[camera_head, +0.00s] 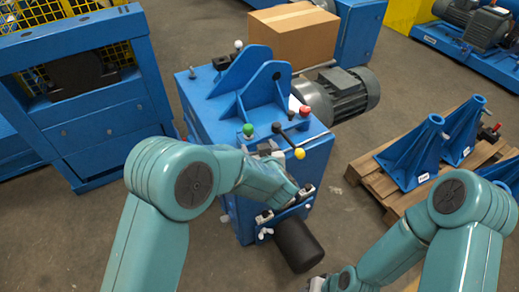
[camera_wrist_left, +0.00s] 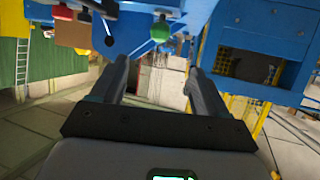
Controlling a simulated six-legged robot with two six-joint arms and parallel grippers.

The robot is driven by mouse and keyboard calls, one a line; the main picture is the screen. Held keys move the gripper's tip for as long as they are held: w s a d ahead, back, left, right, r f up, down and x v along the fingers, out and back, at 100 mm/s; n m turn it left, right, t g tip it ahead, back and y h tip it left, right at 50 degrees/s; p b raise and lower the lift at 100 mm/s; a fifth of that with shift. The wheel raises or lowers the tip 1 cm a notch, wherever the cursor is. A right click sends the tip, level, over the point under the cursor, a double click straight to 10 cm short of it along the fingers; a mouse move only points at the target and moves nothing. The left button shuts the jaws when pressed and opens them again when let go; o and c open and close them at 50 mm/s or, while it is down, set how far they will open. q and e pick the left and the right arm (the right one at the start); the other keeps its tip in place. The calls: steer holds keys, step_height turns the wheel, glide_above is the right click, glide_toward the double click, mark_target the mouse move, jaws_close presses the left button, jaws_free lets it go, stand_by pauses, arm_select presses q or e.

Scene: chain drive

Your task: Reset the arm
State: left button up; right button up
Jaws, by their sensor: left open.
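My left arm (camera_head: 192,186) reaches in from the left over the front of a blue machine (camera_head: 215,110). Its wrist is close to the machine's top front edge, and its fingers cannot be made out in the head view. In the left wrist view my left gripper (camera_wrist_left: 157,66) has its two fingers apart with nothing between them. A green knob (camera_wrist_left: 161,30) shows beyond them; it also stands on the machine in the head view (camera_head: 248,130). My right arm (camera_head: 462,205) is at the lower right, with its fingers out of the picture.
The machine carries a red knob (camera_head: 305,111), a yellow-tipped lever (camera_head: 299,153), a motor (camera_head: 345,92) and a black cylinder (camera_head: 297,245) low in front. A cardboard box (camera_head: 292,34) is behind. Blue brackets (camera_head: 412,155) stand on a pallet at right. A blue frame (camera_head: 105,125) stands left.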

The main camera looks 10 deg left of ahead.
arm_select(q)
steer(key=shift+s, duration=0.1)
steer(key=s+a+f+g+p, duration=0.2)
steer(key=s+a+f, duration=0.15)
steer(key=a, duration=0.45)
steer(key=s+a+f+g+p, duration=0.25)
steer(key=a+f, duration=0.25)
steer(key=a, duration=0.3)
steer(key=s+d+f+m+g+h+p, duration=0.1)
steer(key=s+f+h, duration=0.15)
steer(key=s, duration=0.35)
steer(key=s+d+f+g+h+p, duration=0.1)
steer(key=s+f+g+h, duration=0.1)
steer(key=s+f, duration=0.3)
steer(key=s+d+g+h, duration=0.2)
steer(key=s+d, duration=0.2)
steer(key=s, duration=0.4)
steer(key=s+d+g+h, duration=0.2)
steer(key=s+d, duration=0.1)
steer(key=s, duration=0.5)
steer(key=shift+d+m+g+b, duration=0.3)
steer(key=shift+d+m+g, duration=0.05)
steer(key=shift+m, duration=0.05)
steer(key=shift+w+f, duration=0.1)
steer(key=shift+w, duration=0.05)
